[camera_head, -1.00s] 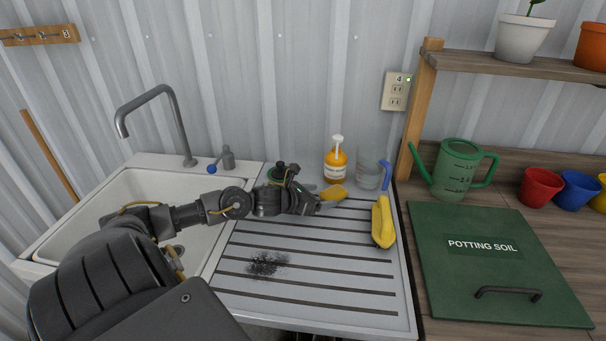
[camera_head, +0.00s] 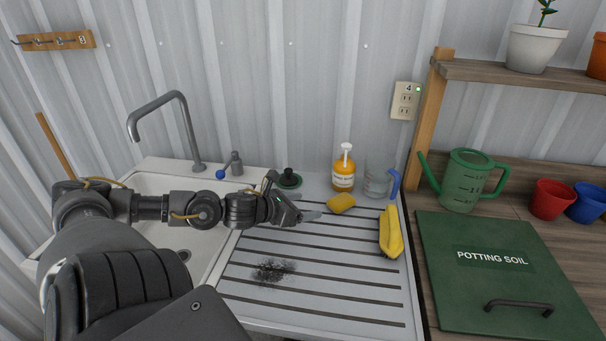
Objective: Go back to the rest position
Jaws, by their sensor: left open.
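My left arm reaches in from the left, across the sink. My left gripper (camera_head: 309,216) is open and empty above the ribbed drainboard (camera_head: 330,292), with its fingers pointing right. A yellow sponge (camera_head: 341,202) lies on the drainboard just right of the fingertips, apart from them. My right gripper does not show in the head view.
The white sink (camera_head: 150,185) with a grey faucet (camera_head: 190,130) is at the left. Behind the drainboard stand an orange soap bottle (camera_head: 344,172) and a clear jug (camera_head: 377,180). A black smudge (camera_head: 273,271) marks the drainboard.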

